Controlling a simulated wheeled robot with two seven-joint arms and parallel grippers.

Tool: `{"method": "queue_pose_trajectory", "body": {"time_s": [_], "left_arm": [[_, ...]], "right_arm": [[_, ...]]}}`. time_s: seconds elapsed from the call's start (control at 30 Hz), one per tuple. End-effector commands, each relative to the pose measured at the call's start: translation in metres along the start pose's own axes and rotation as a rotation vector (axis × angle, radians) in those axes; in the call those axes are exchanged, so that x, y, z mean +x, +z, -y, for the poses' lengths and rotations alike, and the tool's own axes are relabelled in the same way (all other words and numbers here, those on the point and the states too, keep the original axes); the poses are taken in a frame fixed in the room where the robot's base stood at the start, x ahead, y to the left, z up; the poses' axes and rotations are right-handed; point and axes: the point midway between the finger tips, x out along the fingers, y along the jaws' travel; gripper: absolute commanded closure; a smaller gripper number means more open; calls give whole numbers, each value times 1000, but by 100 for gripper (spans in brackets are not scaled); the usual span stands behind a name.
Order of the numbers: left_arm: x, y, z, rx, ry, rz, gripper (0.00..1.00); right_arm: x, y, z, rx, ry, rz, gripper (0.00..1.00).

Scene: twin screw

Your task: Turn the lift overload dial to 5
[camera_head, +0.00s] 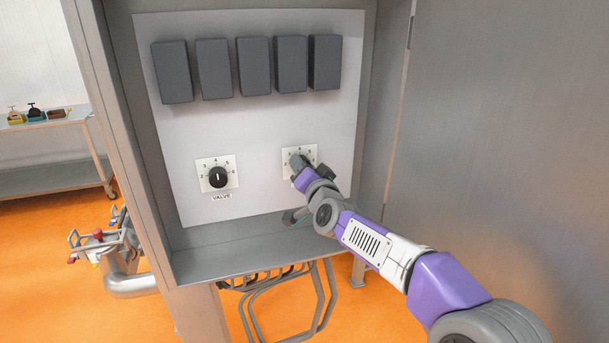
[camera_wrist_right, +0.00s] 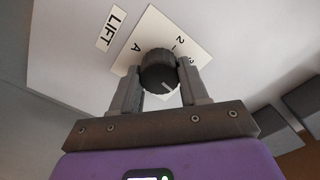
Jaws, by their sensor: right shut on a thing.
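The lift overload dial is a black round knob (camera_wrist_right: 160,72) on a white square scale plate (camera_wrist_right: 190,30), seen in the right wrist view. A "LIFT" label (camera_wrist_right: 112,28) is beside the plate. My right gripper (camera_wrist_right: 161,90) is shut on the knob, one finger on each side. The knob's white line points to the lower right in that view; the number it points at is hidden. My left gripper is not in view.
A second black dial (camera_head: 218,178) labelled "VALVE" is left of the lift dial on the same panel (camera_head: 250,125). Several dark grey boxes (camera_head: 213,70) line the panel's top.

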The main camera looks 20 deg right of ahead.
Motion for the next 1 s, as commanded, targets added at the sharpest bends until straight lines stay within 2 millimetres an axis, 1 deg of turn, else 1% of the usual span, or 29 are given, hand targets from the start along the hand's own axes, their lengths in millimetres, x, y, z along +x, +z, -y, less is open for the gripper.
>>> {"method": "queue_pose_trajectory", "body": {"time_s": [0.03,0.1,0.5,0.8,1.0], "left_arm": [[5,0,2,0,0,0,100],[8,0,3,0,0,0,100],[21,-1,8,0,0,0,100],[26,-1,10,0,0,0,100],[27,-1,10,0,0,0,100]], "right_arm": [[0,-1,-1,48,-2,-6,86],[0,-1,-1,114,-2,-6,86],[0,-2,-1,448,-3,-6,86],[0,-2,-1,594,-3,-7,86],[0,-2,0,632,-4,-6,86]]}}
